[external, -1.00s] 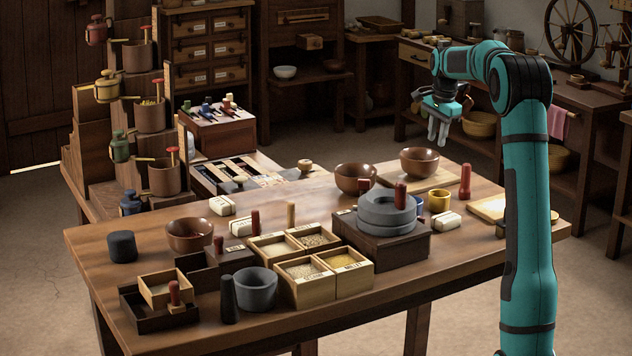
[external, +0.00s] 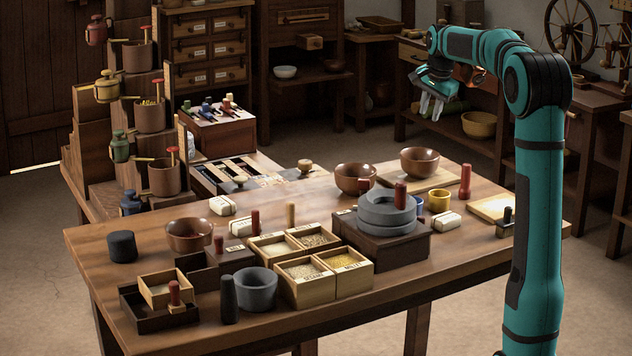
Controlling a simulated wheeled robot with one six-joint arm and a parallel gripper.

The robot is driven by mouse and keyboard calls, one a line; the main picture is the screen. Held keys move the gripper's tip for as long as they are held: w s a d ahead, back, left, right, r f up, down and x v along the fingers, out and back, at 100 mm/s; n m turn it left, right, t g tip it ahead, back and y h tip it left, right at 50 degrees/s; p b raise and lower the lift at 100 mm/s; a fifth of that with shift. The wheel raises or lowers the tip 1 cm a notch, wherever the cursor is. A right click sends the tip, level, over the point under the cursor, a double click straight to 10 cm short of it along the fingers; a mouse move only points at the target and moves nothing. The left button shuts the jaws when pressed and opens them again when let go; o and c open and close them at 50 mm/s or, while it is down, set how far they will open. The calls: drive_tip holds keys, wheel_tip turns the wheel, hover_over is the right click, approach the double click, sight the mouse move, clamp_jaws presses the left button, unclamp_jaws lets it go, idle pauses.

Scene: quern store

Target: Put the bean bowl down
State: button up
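Three brown bowls stand upright on the wooden table. One bowl (external: 419,163) is on a flat wooden board (external: 447,178) at the back right. A second bowl (external: 352,182) is just left of it, behind the stone quern (external: 385,212). A third bowl (external: 190,237) is at the left. No label shows which is the bean bowl, and I cannot make out beans in any of them. My gripper (external: 431,109) hangs in the air above the bowl on the board, clear of it. Its fingers look apart, with nothing between them.
Open boxes of grain (external: 308,292), a grey mortar (external: 256,290) and a dark pestle (external: 228,300) crowd the table front. A yellow mug (external: 438,200), a white block (external: 446,220) and a pale tablet (external: 492,208) are at the right. Bare wood lies left of centre.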

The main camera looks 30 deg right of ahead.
drive_tip(key=s+a+r+n+t+h, duration=0.1)
drive_tip(key=s+a+r+n+t, duration=0.2)
drive_tip(key=s+a+r, duration=0.4)
drive_tip(key=s+a+r+n+t, duration=0.3)
drive_tip(key=s+a+r+n, duration=0.1)
drive_tip(key=s+a, duration=0.5)
drive_tip(key=s+a+r+n+t, duration=0.1)
drive_tip(key=s+a+n+t, duration=0.2)
drive_tip(key=s, duration=0.7)
drive_tip(key=s+a+n+t+y, duration=0.1)
drive_tip(key=s+a+n+t, duration=0.3)
drive_tip(key=s, duration=0.7)
drive_tip(key=shift+s+a+r+y, duration=0.3)
drive_tip(key=shift+a+r, duration=0.05)
idle(2.8)
